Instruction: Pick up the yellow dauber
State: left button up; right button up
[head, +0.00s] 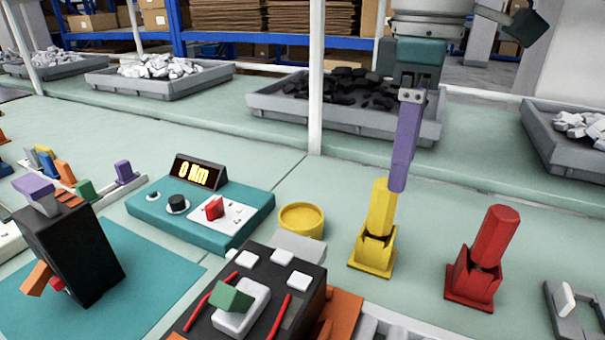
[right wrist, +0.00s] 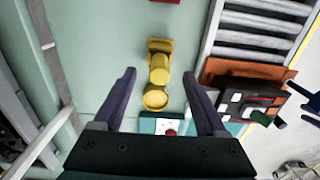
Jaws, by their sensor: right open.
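The yellow dauber (head: 381,207) stands upright in its yellow holder (head: 371,255), right of a round yellow cup (head: 301,220). My right gripper (head: 397,186) hangs above it, fingers pointing down and seen edge-on. Its tips overlap the dauber's top in the picture; contact cannot be told. In the right wrist view the purple fingers (right wrist: 160,88) are apart and empty, with the dauber (right wrist: 159,70) beyond them, in line with the gap. Dark prongs at the right edge of the right wrist view may be my left gripper (right wrist: 303,107); their opening is unclear.
A red dauber (head: 494,237) in a red holder stands to the right. A teal tester (head: 150,208) with a display is left of the cup. A black device (head: 298,283) with a green lever is in front. Trays line the back, and a white post (head: 316,80) rises behind.

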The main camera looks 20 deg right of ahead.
aim_at(384, 205)
jog(key=f, duration=0.4)
jog(key=w+a+f, duration=0.1)
jog(key=f, duration=0.1)
jog(key=shift+f+b, duration=0.4)
jog(key=shift+f, duration=0.5)
grip_shut()
